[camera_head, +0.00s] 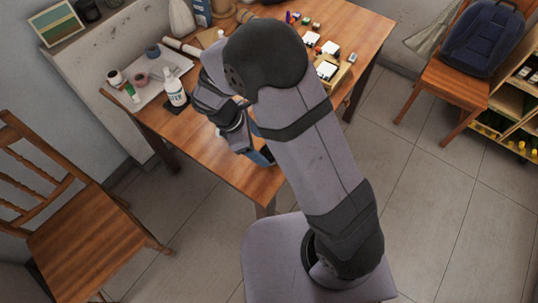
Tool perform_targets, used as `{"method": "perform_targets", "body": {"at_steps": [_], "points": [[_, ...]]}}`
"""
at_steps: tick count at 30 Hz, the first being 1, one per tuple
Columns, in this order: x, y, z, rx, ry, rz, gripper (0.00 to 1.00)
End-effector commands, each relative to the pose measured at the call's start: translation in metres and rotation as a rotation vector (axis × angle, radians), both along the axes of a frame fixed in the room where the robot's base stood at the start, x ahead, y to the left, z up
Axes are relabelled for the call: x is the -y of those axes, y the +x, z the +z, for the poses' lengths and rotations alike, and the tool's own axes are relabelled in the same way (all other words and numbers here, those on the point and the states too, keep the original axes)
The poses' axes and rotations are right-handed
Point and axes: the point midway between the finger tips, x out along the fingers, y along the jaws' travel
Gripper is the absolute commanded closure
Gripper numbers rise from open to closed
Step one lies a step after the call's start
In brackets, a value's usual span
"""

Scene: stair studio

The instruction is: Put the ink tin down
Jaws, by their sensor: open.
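My gripper (256,150) is low over the front part of the wooden table (215,160), mostly hidden behind my own forearm. The jaws are open. A small blue piece (263,157) shows right at the gripper, partly covered by the arm; I cannot tell whether it is the ink tin, or whether it touches the table. No other thing can be named the ink tin for sure.
A white bottle (175,88) stands left of my arm, near a pale tray (153,93) with small round containers and tape. Small blocks and a wooden tray (345,75) lie at the right. The table's front left corner is bare. A wooden chair (85,245) stands at lower left.

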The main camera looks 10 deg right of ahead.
Motion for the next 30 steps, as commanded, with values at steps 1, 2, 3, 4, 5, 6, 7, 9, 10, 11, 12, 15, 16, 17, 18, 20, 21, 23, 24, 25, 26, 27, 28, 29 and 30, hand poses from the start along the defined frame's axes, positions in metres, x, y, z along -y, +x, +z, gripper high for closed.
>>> {"method": "perform_targets", "body": {"at_steps": [1,2,3,4,5,6,7,9,10,11,12,15,16,17,18,20,21,23,24,25,26,27,28,29,30], "points": [[0.003,0.0,-0.003,-0.003,-0.001,-0.001,0.3],[0.004,0.0,-0.006,-0.003,-0.001,-0.001,0.3],[0.005,0.0,-0.009,-0.003,-0.002,0.0,0.3],[0.006,0.0,-0.011,-0.002,-0.001,0.0,0.3],[0.006,0.0,-0.012,-0.001,0.0,0.001,0.3],[0.006,0.0,-0.013,0.0,0.001,0.001,0.3],[0.006,0.0,-0.013,-0.001,0.001,0.002,0.3],[0.007,0.001,-0.014,-0.001,0.001,0.002,0.3],[0.007,0.001,-0.014,-0.001,0.001,0.002,0.3],[0.008,0.001,-0.015,-0.002,0.0,0.001,0.3],[0.009,0.001,-0.017,-0.003,-0.001,0.001,0.3],[0.014,0.003,-0.025,-0.003,-0.001,0.0,0.3],[0.016,0.004,-0.028,-0.004,-0.001,-0.002,0.3],[0.017,0.005,-0.03,-0.003,-0.001,0.0,0.3],[0.02,0.007,-0.034,-0.004,-0.001,0.001,0.3],[0.023,0.008,-0.04,-0.004,0.0,0.001,0.3],[0.025,0.008,-0.046,-0.002,0.0,0.0,0.3],[0.027,0.008,-0.051,-0.003,-0.001,0.001,0.3],[0.028,0.008,-0.054,-0.002,0.0,0.001,0.3],[0.029,0.008,-0.056,-0.001,0.001,0.002,0.3],[0.029,0.008,-0.057,-0.001,0.001,0.002,0.3],[0.03,0.008,-0.059,-0.001,0.001,0.002,0.3],[0.03,0.008,-0.059,-0.001,0.001,0.002,0.3],[0.03,0.008,-0.06,0.0,0.001,0.002,0.3],[0.03,0.008,-0.06,0.0,0.001,0.002,0.3]]}}
